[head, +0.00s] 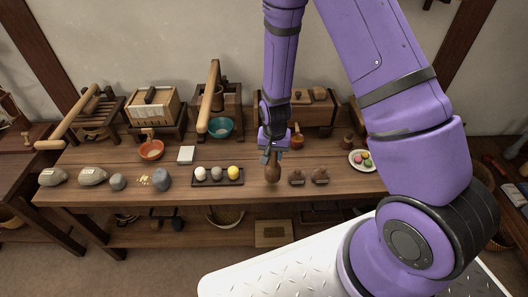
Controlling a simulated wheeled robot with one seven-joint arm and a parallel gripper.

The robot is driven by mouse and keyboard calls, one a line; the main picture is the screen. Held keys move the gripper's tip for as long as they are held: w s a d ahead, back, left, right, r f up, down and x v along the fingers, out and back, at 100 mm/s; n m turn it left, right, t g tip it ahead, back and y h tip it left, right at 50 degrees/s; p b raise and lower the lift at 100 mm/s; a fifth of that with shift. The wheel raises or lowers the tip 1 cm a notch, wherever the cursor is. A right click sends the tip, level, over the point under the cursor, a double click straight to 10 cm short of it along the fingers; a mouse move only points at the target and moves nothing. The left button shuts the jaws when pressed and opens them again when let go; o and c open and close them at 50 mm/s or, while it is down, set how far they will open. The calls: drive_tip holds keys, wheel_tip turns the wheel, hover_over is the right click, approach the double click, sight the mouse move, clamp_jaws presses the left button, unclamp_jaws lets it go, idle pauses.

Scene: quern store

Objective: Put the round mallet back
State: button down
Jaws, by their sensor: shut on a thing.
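My gripper (272,153) points down over the front half of the long wooden table (120,160). It is shut on a dark brown, rounded wooden thing that looks like the round mallet (272,173). The mallet hangs upright below the fingers, its wide end down near the table's front edge. I cannot tell whether its bottom touches the table. It is between the tray of balls on the left and two small brown wooden pieces (296,177) on the right.
A dark tray (198,183) holds three balls. A plate of coloured sweets (362,160) is at right, beside my arm. Grey stones (92,176) line the left front. Orange bowls (151,149), a teal bowl (220,128) and wooden presses and boxes (152,106) stand behind.

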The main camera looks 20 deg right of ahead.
drive_tip(key=w+f, duration=0.4)
drive_tip(key=w, duration=0.2)
drive_tip(key=shift+a, duration=0.45)
drive_tip(key=shift+f, duration=0.15)
drive_tip(key=c, duration=0.8)
unclamp_jaws()
